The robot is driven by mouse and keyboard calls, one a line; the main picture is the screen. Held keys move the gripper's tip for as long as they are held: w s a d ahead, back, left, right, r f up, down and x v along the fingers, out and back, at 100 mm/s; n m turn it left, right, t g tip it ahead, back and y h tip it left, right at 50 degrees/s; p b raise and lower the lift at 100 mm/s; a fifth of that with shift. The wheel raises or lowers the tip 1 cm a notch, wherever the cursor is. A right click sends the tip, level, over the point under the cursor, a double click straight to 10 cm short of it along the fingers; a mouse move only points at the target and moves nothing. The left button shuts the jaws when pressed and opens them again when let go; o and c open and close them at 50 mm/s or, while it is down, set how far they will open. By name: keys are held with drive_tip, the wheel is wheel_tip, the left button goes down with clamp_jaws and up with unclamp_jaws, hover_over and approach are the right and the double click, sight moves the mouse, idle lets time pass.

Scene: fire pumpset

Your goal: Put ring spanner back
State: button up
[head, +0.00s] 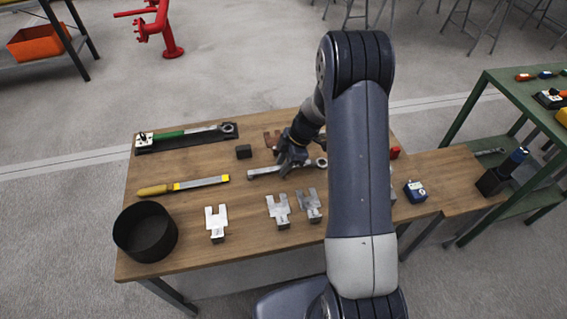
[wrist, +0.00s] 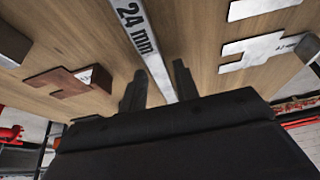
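The ring spanner (head: 264,171) is a long silver bar lying on the wooden table, with a ring end showing to the right of my gripper. In the wrist view the spanner (wrist: 143,38) carries the marking "24 mm" and runs down between my two fingers. My gripper (head: 287,163) is low over the middle of the spanner, with fingers pointing down. In the wrist view my gripper (wrist: 160,88) is open, one finger on each side of the bar, with wood showing between the left finger and the bar. The fingers' contact with the table cannot be told.
Several metal fork-shaped pieces (head: 216,223) stand near the front. A brown fork-shaped piece (wrist: 62,80) lies close by. A green table (head: 500,85) is right.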

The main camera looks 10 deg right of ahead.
drive_tip(key=shift+o, duration=0.9)
drive_tip(key=shift+r, duration=0.15)
drive_tip(key=v, duration=1.2)
drive_tip(key=x, duration=1.2)
drive_tip(key=shift+f, duration=0.25)
wheel_tip(320, 180, up, 3)
drive_tip(key=shift+f, duration=0.15)
drive_tip(key=shift+r, duration=0.65)
drive_tip(key=shift+f, duration=0.1)
